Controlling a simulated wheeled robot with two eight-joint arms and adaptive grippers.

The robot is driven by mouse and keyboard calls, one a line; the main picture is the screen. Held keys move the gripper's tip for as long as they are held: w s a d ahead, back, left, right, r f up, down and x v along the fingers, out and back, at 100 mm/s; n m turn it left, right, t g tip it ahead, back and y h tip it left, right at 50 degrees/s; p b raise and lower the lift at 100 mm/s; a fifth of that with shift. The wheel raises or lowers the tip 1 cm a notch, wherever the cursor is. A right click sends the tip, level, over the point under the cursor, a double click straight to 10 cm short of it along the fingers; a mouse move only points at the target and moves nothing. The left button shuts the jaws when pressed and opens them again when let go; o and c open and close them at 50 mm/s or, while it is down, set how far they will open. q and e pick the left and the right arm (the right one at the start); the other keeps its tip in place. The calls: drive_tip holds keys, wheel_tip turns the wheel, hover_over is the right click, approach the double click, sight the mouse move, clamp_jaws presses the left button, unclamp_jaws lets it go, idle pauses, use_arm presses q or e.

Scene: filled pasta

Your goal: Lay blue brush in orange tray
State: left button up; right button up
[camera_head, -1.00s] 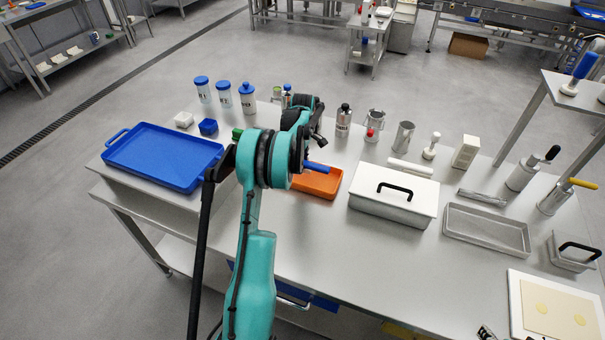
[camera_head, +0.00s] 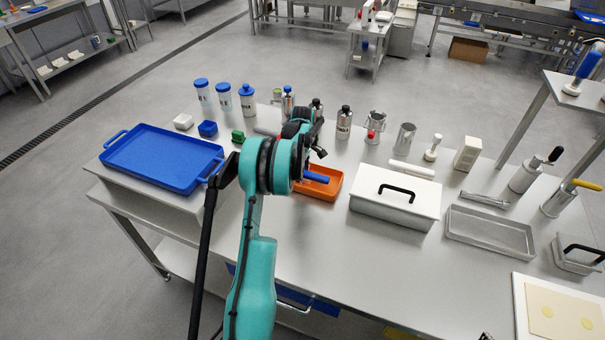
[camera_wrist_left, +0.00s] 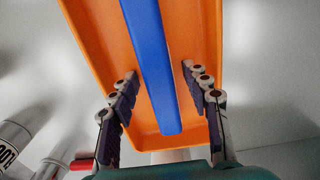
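The orange tray (camera_head: 331,192) stands on the steel table, right of my left arm; it fills the upper middle of the left wrist view (camera_wrist_left: 205,30). The blue brush (camera_head: 317,179) lies lengthwise over the tray's floor, its handle end inside the rim in the head view. The brush also shows in the left wrist view (camera_wrist_left: 155,60); its far end is cut off there. My left gripper (camera_wrist_left: 158,76) is open, one finger on each side of the handle with gaps between. In the head view its wrist hides part of the tray. Only a dark scrap, perhaps my right gripper, shows at the bottom edge.
A white lidded box (camera_head: 394,198) stands close right of the orange tray. A blue tray (camera_head: 163,158) lies to the left. Bottles, tins and a green block (camera_head: 238,137) line the back. The table front before the orange tray is clear.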

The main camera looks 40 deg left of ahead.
use_arm(q)
drive_tip(key=shift+r, duration=0.2)
wheel_tip(320, 180, up, 12)
drive_tip(key=p, duration=0.4)
drive_tip(key=s+d+r+m+t, duration=0.1)
drive_tip(key=s+d+r+m, duration=0.1)
drive_tip(key=d+r+m, duration=0.3)
drive_tip(key=s+d+r+m+t+y, duration=0.1)
drive_tip(key=s+d+r, duration=0.2)
drive_tip(key=d, duration=0.5)
drive_tip(key=s+d+r+m+t, duration=0.1)
drive_tip(key=s+d+r+m, duration=0.1)
drive_tip(key=d+r+m, duration=0.3)
drive_tip(key=s+d+f+m+t, duration=0.2)
drive_tip(key=s+d+m, duration=0.3)
drive_tip(key=s+d, duration=0.3)
drive_tip(key=s+d+f+m+t+h, duration=0.1)
drive_tip(key=s+d+f+m+t, duration=0.1)
drive_tip(key=s+d+m, duration=0.3)
drive_tip(key=s+d, duration=0.3)
drive_tip(key=s, duration=0.1)
drive_tip(key=shift+s+d+f+m, duration=0.2)
drive_tip(key=shift+s+f+m, duration=0.05)
drive_tip(key=shift+s+m, duration=0.1)
